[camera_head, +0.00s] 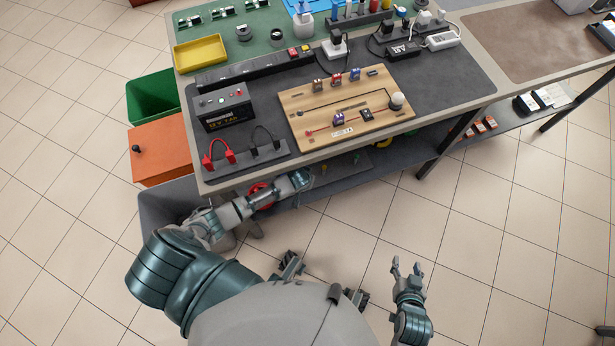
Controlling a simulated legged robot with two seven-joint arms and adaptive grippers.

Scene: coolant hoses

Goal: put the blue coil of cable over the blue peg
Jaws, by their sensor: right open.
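I cannot make out a blue coil of cable or a blue peg. The lower shelf (343,184) lies mostly hidden under the bench top, and small upright things on it are too small to tell. My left arm reaches in from the left to the bench's front edge. The end of it, at my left gripper (301,179), is partly under that edge, and its fingers cannot be made out. My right gripper (407,267) is open and empty, over the floor in front of the bench and apart from everything.
The bench top (470,86) carries a wooden board (290,102), a black battery (222,110) and a yellow tray (200,53). A red round thing (262,190) shows behind my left arm. Green (150,97) and orange (160,155) bins stand left.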

